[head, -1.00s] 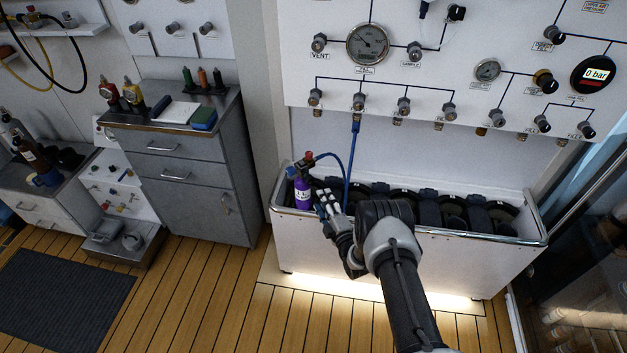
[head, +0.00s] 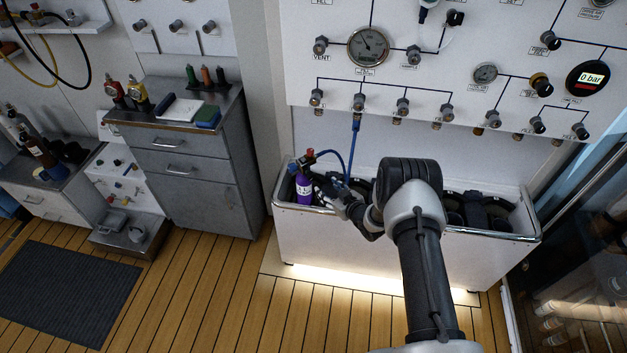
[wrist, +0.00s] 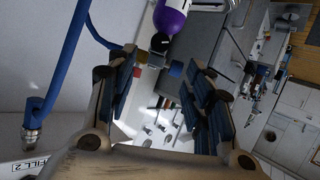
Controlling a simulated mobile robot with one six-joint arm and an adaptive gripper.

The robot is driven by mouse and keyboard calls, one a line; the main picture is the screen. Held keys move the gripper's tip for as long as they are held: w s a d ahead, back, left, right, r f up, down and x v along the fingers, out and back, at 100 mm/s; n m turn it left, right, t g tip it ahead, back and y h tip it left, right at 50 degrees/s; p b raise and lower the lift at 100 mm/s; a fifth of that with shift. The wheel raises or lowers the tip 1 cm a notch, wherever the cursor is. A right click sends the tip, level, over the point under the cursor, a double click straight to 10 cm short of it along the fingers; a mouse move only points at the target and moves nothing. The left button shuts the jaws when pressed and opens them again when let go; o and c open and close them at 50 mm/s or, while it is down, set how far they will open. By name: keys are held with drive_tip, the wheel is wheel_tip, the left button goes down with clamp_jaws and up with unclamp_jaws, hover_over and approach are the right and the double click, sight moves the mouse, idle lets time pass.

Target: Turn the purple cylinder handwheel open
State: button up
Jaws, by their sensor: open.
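The purple cylinder (head: 304,190) stands upright at the left end of the white trough; it also shows at the top of the wrist view (wrist: 170,19). I cannot tell for sure which is the handwheel. A blue hose (head: 333,153) runs from the valve. My gripper (wrist: 160,80) is open and empty. Its fingers point towards the valve, with the red part seen between them. In the head view my gripper (head: 328,186) is just right of the cylinder.
The white trough (head: 420,235) holds several dark round fittings right of the cylinder. The fill panel (head: 330,60) with gauges and valves rises above it. The blue hose (wrist: 62,60) passes close to my left finger.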

sight(312, 177)
drive_tip(key=b+x, duration=0.4)
drive_tip(key=x, duration=0.7)
drive_tip(key=shift+f, duration=0.2)
drive_tip(key=shift+w+a+b, duration=0.25)
drive_tip(key=shift+w+b, duration=0.15)
drive_tip(key=shift+w, duration=0.1)
drive_tip(key=c, duration=1)
drive_tip(key=shift+c, duration=0.2)
